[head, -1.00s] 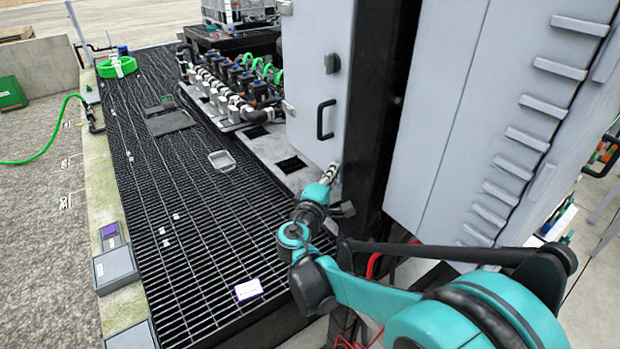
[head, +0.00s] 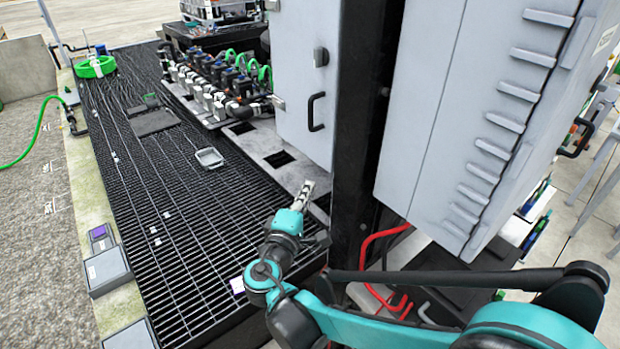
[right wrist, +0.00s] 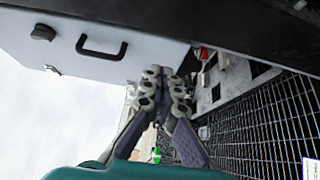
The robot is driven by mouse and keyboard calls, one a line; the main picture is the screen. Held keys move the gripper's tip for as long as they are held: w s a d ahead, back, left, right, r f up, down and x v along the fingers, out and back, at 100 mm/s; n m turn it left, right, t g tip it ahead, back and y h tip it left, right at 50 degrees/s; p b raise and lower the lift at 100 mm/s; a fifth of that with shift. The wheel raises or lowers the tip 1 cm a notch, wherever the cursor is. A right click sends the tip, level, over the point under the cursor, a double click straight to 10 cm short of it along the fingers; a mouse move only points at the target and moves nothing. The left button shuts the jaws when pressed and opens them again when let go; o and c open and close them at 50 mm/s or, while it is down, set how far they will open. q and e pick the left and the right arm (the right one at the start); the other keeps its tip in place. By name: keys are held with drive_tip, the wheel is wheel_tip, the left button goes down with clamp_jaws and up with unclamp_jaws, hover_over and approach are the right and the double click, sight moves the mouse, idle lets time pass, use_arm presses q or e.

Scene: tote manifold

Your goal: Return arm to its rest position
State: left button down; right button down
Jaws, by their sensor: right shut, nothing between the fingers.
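My right arm comes in from the lower right in the head view. My right gripper (head: 305,192) points up and away over the black grating, just left of the black cabinet frame. Its fingers are together, and nothing shows between them. In the right wrist view the two linked fingers of the right gripper (right wrist: 167,85) meet near the middle of the picture. They are apart from the grey cabinet door (right wrist: 70,30), whose black handle is at the upper left. My left gripper does not show in either view.
A grey cabinet door (head: 305,95) with a black handle (head: 316,111) stands open beyond the gripper. A louvred grey panel (head: 440,120) is at the right, with red hoses (head: 372,240) below it. A valve manifold (head: 215,90) stands behind the grating (head: 175,225). Open space lies above the grating.

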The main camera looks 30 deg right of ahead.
drive_tip(key=s+a+f+m+g+y+b, duration=0.1)
drive_tip(key=s+f+m+g+y+b, duration=0.15)
drive_tip(key=f, duration=0.55)
drive_tip(key=s+a+f+m+g+y+b, duration=0.1)
drive_tip(key=s+f+y+b, duration=0.25)
drive_tip(key=f, duration=0.45)
drive_tip(key=s+a+f+m+y+b, duration=0.4)
drive_tip(key=a+f+y, duration=0.4)
drive_tip(key=a, duration=0.4)
drive_tip(key=shift+s+a, duration=0.3)
drive_tip(key=shift+s, duration=0.15)
